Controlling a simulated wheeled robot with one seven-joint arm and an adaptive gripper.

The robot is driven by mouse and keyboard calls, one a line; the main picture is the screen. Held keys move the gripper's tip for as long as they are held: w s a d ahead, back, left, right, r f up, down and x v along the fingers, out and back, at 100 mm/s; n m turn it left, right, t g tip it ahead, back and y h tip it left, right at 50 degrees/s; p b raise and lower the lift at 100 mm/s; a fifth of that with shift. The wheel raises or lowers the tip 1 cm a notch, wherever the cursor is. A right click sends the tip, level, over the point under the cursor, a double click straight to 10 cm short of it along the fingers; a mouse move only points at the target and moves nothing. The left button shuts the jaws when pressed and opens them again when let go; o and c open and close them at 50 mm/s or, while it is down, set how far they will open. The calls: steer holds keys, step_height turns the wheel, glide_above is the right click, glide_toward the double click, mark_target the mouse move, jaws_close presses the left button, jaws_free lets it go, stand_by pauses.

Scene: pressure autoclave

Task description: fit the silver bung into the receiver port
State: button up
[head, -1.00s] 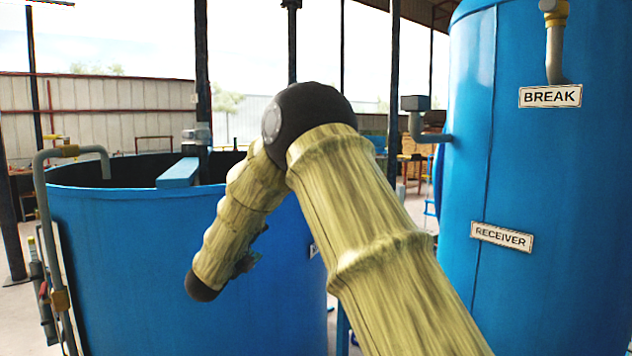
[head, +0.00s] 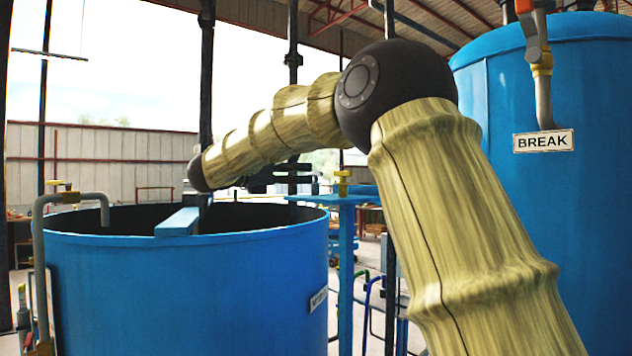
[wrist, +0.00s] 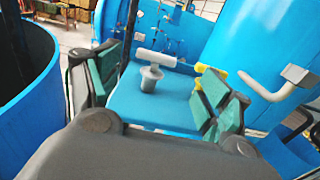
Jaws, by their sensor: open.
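In the wrist view, the silver bung (wrist: 151,78), a short cylinder with a pale crossbar handle, stands upright on a blue tabletop (wrist: 180,105). My gripper (wrist: 160,82) is open and empty. Its green-padded fingers frame the bung in the picture, the left one at the table's left side and the right one near a yellow piece. The bung appears beyond the fingertips, and I see no contact. In the head view my gripper (head: 285,176) is a dark shape partly behind my arm, above the blue stand. I cannot make out the receiver port.
A large open blue vat (head: 190,280) stands left, with a grey bent pipe (head: 40,220). A tall blue tank (head: 590,200) labelled BREAK (head: 543,141) stands right. A grey elbow pipe (wrist: 285,82) juts out in the wrist view.

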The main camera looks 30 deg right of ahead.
mark_target(313, 174)
steer(key=shift+w+d+f+p, duration=0.15)
steer(key=shift+d+p, duration=0.4)
steer(key=shift+d, duration=0.7)
steer(key=shift+w+d+p, duration=0.2)
steer(key=shift+d+p, duration=0.3)
steer(key=shift+d, duration=0.75)
steer(key=shift+w+d+f+p, duration=0.15)
steer(key=shift+d+p, duration=0.4)
steer(key=shift+d, duration=0.7)
steer(key=shift+r, duration=0.1)
steer(key=shift+a, duration=0.1)
steer(key=shift+c, duration=0.2)
steer(key=c, duration=1)
steer(key=shift+c, duration=0.6)
steer(key=shift+r, duration=0.15)
